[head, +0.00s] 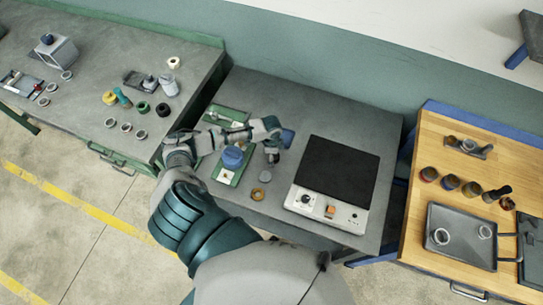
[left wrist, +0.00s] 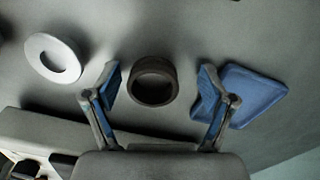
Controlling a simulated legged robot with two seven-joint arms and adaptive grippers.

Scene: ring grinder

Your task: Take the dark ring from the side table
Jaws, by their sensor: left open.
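In the left wrist view a dark ring (left wrist: 153,80) lies flat on a grey surface, between the blue-padded fingers of my left gripper (left wrist: 160,76). The fingers are spread apart, with a gap on both sides of the ring. In the head view my left gripper (head: 272,152) is over the middle grey table (head: 255,95), left of the black-topped machine. I cannot make out the dark ring beneath it there. My right gripper is out of view.
A pale ring (left wrist: 55,57) and a blue flat piece (left wrist: 252,95) lie either side of my fingers. The black-topped machine (head: 337,168) stands right of my gripper. A blue round part (head: 232,157) stands left. The wooden table (head: 415,205) at right holds several rings.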

